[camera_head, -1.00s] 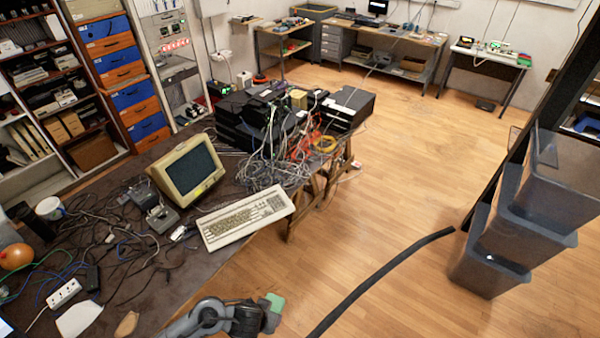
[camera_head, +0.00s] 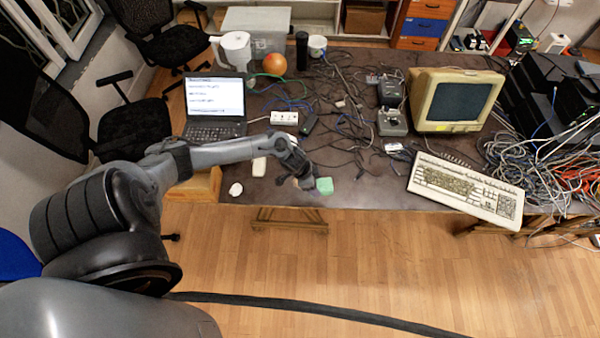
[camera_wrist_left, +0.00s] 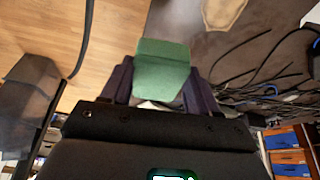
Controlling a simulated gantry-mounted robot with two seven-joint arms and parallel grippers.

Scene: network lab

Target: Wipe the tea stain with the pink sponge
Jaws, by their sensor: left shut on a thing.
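My left gripper (camera_head: 309,179) is shut on a green sponge-like block (camera_head: 325,186), close to the table's front edge. In the left wrist view the green block (camera_wrist_left: 162,66) sticks out between the two dark fingers. A tan patch (camera_wrist_left: 222,10) lies on the dark tabletop past the block, apart from it in the picture. I cannot tell whether it is the stain or a flat object. In the head view the gripper partly hides it. I see no clearly pink sponge. My right gripper is not in view.
The dark table (camera_head: 370,190) holds a laptop (camera_head: 214,108), power strip (camera_head: 284,117), loose cables, monitor (camera_head: 456,100) and keyboard (camera_head: 466,189). Tabletop between gripper and keyboard is mostly clear.

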